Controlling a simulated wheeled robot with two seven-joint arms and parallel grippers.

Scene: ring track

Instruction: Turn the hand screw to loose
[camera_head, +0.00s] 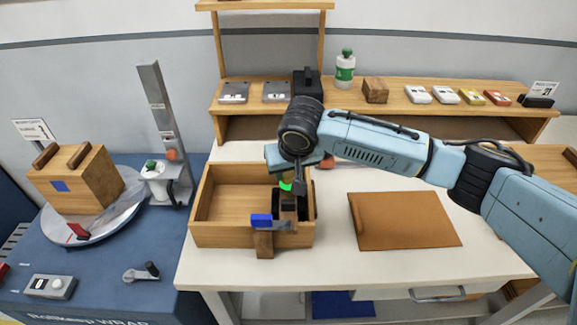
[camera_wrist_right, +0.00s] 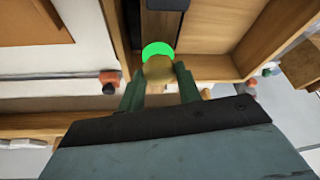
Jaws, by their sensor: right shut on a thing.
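My right gripper (camera_head: 291,176) reaches down over the right side of an open wooden box (camera_head: 215,238). In the right wrist view my gripper (camera_wrist_right: 159,84) has its two dark green fingers shut on the sides of a tan wooden handle (camera_wrist_right: 159,70), which I take to be the hand screw's. A bright green curved mark (camera_wrist_right: 157,48) shows just beyond the handle and also in the head view (camera_head: 286,185). A dark clamp-like body (camera_head: 289,205) with a blue piece (camera_head: 261,220) stands below the gripper at the box's right front. The gripper hides part of the screw. My left gripper is not in view.
A brown board (camera_head: 405,220) lies on the white table right of the box. A shelf (camera_head: 437,113) behind carries a green-and-white bottle (camera_head: 345,70) and several small items. A blue table (camera_head: 110,285) with a wooden block (camera_head: 85,180) on a round plate is at left.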

